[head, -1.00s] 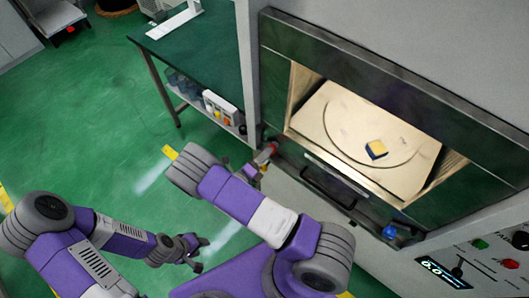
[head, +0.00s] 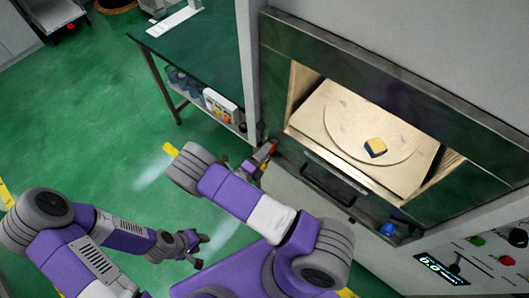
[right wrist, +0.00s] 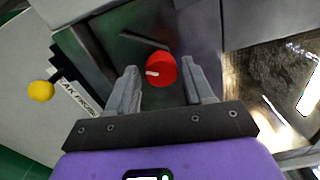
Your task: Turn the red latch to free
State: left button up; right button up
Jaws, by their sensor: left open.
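The red latch is a round red knob with a white mark on the dark front of the microwave chamber. It is clear in the right wrist view (right wrist: 160,70) and partly covered in the head view (head: 272,146). My right gripper (right wrist: 162,80) is open, with the latch showing between its two fingertips. I cannot tell whether either finger touches it. In the head view my right gripper (head: 258,160) is at the left end of the chamber front. My left gripper (head: 200,250) is open and empty over the green floor, well away from the latch.
The chamber is open, with a yellow-and-blue block (head: 375,148) on its pale plate (head: 345,110). A blue knob (head: 388,229) is at the front's right, above a control panel (head: 470,262). A yellow knob (right wrist: 40,91) is left of the latch. A green-topped table (head: 205,55) stands at left.

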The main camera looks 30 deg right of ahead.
jog(key=shift+o, duration=1)
jog(key=v, duration=0.7)
jog(key=shift+a, duration=0.25)
jog(key=shift+s, duration=0.15)
